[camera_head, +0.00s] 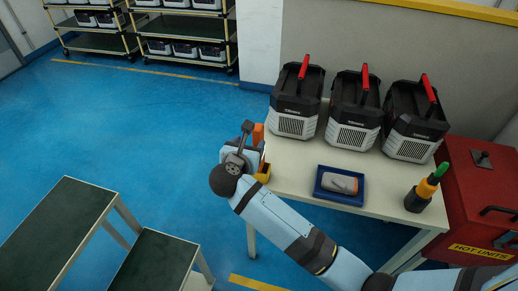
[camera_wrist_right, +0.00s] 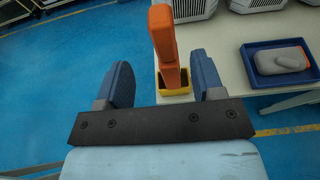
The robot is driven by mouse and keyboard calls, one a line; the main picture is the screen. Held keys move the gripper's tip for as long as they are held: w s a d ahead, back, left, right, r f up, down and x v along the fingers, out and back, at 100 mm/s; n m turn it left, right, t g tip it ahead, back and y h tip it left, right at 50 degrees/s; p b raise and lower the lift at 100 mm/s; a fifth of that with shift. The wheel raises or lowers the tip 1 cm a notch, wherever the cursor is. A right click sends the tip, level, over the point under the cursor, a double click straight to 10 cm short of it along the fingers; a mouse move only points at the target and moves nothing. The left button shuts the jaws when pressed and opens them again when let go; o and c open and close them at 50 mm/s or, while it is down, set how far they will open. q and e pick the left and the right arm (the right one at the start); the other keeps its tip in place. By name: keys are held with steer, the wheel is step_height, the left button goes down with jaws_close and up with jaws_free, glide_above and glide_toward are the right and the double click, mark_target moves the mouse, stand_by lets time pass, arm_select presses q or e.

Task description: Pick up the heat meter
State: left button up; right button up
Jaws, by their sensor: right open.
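A tall orange device (camera_wrist_right: 163,45), which looks like the heat meter, stands upright in a yellow holder (camera_wrist_right: 176,84) at the table's left edge. In the head view, the orange device (camera_head: 258,135) and the yellow holder (camera_head: 263,173) are partly hidden by my right arm. My right gripper (camera_wrist_right: 160,72) is open. In the right wrist view its two blue-grey fingers lie on either side of the device, with gaps; I cannot tell how far beyond them it stands. My right gripper (camera_head: 243,146) also shows in the head view. My left gripper is not in view.
The white table (camera_head: 290,165) holds several black-and-grey units with red handles, a blue tray (camera_head: 341,199) with a grey device (camera_head: 340,183), and a dark cup (camera_head: 418,200) with coloured handles. A red "HOT UNITS" bin (camera_head: 475,190) stands right.

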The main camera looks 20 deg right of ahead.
mark_target(256, 135)
steer(key=x, duration=0.2)
steer(key=shift+w+d+f, duration=0.1)
steer(key=shift+w+d, duration=0.1)
steer(key=shift+w, duration=0.1)
steer(key=shift+w+d+f, duration=0.1)
steer(key=shift+w, duration=0.05)
steer(key=shift+w+d, duration=0.2)
steer(key=p+x, duration=0.1)
steer(key=x, duration=0.4)
steer(key=shift+s+d, duration=0.15)
jaws_close()
